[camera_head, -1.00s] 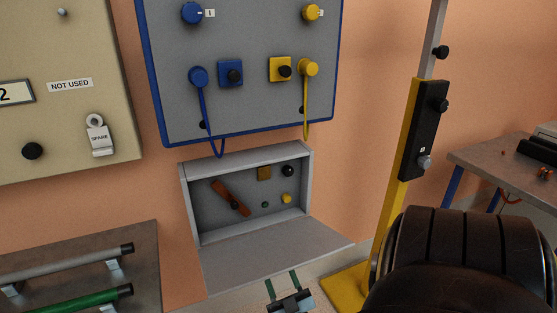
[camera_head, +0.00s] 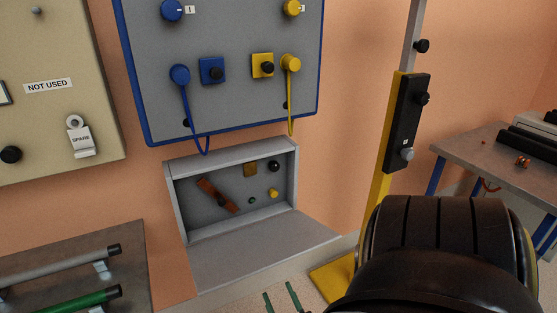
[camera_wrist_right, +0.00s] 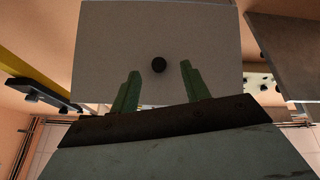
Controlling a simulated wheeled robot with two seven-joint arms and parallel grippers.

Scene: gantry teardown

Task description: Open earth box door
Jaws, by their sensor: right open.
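The grey earth box (camera_head: 168,195) sits on the wall under the blue-edged panel. Its door (camera_head: 255,248) is folded down, hinged at the bottom, leaving the interior exposed. Inside are a brown lever (camera_head: 216,196), a brass-coloured block (camera_head: 250,170), a black knob (camera_head: 274,166) and a yellow knob (camera_head: 273,193). My right gripper (camera_head: 281,299) shows its two green fingers at the bottom edge, open, in front of the door. Contact cannot be told.
My dark arm link fills the lower right. A yellow post (camera_head: 375,205) stands right of the box. A bench with grey and green rods (camera_head: 70,300) is at lower left, and a table (camera_head: 490,165) is at far right.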

